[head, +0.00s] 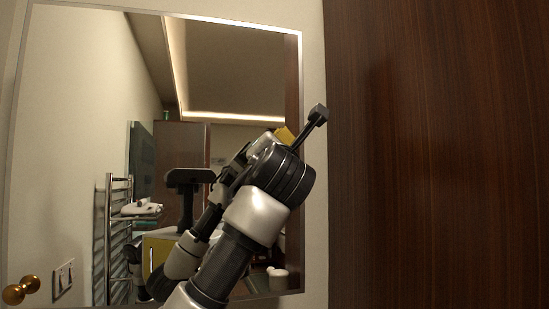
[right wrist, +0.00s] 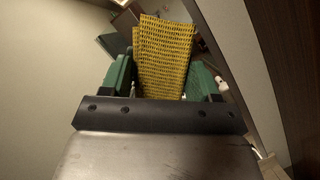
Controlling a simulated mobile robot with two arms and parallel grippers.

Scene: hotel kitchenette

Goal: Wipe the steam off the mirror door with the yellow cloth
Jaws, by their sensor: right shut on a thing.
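The mirror door (head: 90,60) fills the left and middle of the head view. Its visible glass looks clear, with sharp reflections; I see no obvious steam, though my right arm covers its lower right part. My right gripper (right wrist: 160,84) is shut on the yellow cloth (right wrist: 165,50), which stands out between the green fingers in the right wrist view. In the head view a small piece of the cloth (head: 285,134) shows beyond my wrist, near the mirror's right edge. Whether it touches the glass cannot be told. My left gripper is not directly in view.
A brass knob (head: 13,294) with its reflection sits at the mirror's lower left. A dark wooden panel (head: 440,150) stands to the right, past a narrow strip of pale wall (head: 314,200). The towel rail, shelf and dark robot head in the glass are reflections.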

